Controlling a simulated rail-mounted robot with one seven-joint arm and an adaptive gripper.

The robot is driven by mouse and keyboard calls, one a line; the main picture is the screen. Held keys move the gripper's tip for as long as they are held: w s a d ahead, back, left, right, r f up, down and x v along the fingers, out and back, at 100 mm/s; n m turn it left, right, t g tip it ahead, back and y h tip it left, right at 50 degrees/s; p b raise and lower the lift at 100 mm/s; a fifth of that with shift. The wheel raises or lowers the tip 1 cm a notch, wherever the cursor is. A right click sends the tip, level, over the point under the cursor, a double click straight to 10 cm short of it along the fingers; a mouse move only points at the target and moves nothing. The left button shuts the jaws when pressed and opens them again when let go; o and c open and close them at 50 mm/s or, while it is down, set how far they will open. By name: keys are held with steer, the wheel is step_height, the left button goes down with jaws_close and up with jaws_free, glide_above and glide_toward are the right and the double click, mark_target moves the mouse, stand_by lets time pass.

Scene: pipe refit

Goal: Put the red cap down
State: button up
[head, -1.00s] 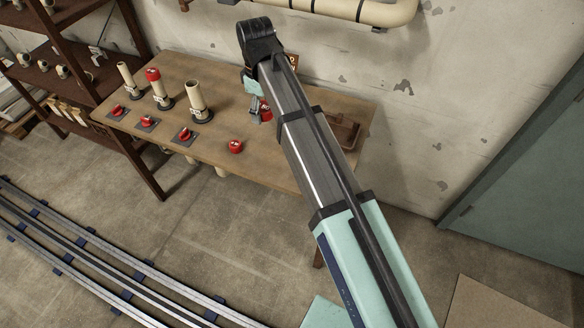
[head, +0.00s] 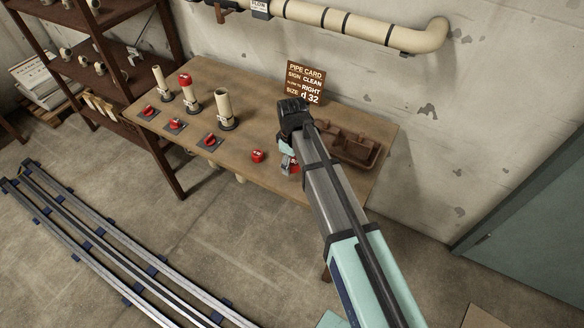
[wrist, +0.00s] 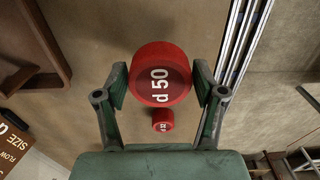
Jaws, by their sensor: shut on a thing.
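My gripper (wrist: 160,84) is shut on a large red cap (wrist: 165,72) marked "d 50", with one finger on each side. In the head view my gripper (head: 288,163) and part of the held cap (head: 294,167) show near the bench's front edge, partly hidden by my arm. The held cap appears to be above the bench (head: 240,172); the exact gap is unclear. A smaller red cap (head: 258,155) sits on the bench to the left of my gripper. It also shows in the wrist view (wrist: 163,121), marked "d 32".
Three upright pipes stand at the bench's left, the middle one topped by a red cap (head: 185,80). Red-handled valves (head: 210,140) lie before them. A brown tray (head: 368,152) is at the right. A pipe card (head: 304,84) stands at the back. Bench space left of the small cap is clear.

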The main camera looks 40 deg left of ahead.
mark_target(292, 170)
steer(key=shift+f+p, duration=0.35)
steer(key=shift+f, duration=1.75)
steer(key=shift+f, duration=0.15)
steer(key=o, duration=1.3)
step_height(292, 170, up, 12)
steer(key=b, duration=0.2)
steer(key=shift+b, duration=0.3)
